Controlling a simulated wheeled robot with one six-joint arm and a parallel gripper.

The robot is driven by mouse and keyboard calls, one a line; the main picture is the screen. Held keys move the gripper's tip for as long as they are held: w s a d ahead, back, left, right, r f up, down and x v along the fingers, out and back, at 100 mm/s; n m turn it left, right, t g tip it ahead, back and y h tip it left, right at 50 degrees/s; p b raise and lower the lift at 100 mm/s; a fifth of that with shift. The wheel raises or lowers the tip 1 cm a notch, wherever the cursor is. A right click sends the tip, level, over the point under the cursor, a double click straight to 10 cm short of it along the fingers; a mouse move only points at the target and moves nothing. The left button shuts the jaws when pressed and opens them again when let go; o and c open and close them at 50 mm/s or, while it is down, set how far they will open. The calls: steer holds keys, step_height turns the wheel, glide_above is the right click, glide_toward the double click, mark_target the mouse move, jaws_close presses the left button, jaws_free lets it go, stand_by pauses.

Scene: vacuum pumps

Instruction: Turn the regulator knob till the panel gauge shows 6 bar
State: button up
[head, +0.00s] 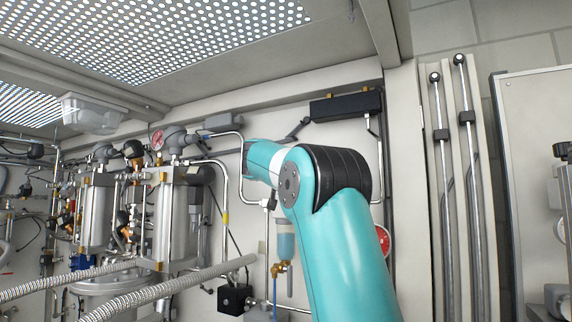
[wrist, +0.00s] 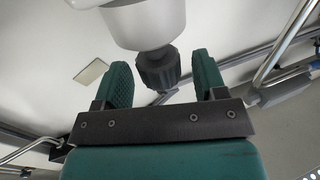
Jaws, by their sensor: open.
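In the wrist view a black ribbed knob (wrist: 158,68) sticks out from a pale rounded body (wrist: 145,22). My gripper (wrist: 163,76) is open, its two green fingers on either side of the knob's end with a gap at each side. The knob's end lies about level with the fingertips; I cannot tell how deep it sits between them. In the head view my teal arm hides the gripper and the knob. A round gauge with a red and white face (head: 157,140) is on the pipework at left, too small to read. I cannot tell whether it is the panel gauge.
A red round dial or sign (head: 384,241) is partly hidden behind my arm. A filter with a blue-grey bowl (head: 286,243) hangs left of the arm. Metal cylinders (head: 177,222) and ribbed hoses (head: 170,288) crowd the left. Pipes (wrist: 285,45) run at the right in the wrist view.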

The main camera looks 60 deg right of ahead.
steer(key=shift+w+d, duration=0.25)
steer(key=shift+d, duration=0.45)
steer(key=c, duration=0.9)
steer(key=shift+s+f+n+t+b, duration=0.1)
steer(key=shift+n+t+b, duration=0.3)
steer(key=shift+t, duration=0.1)
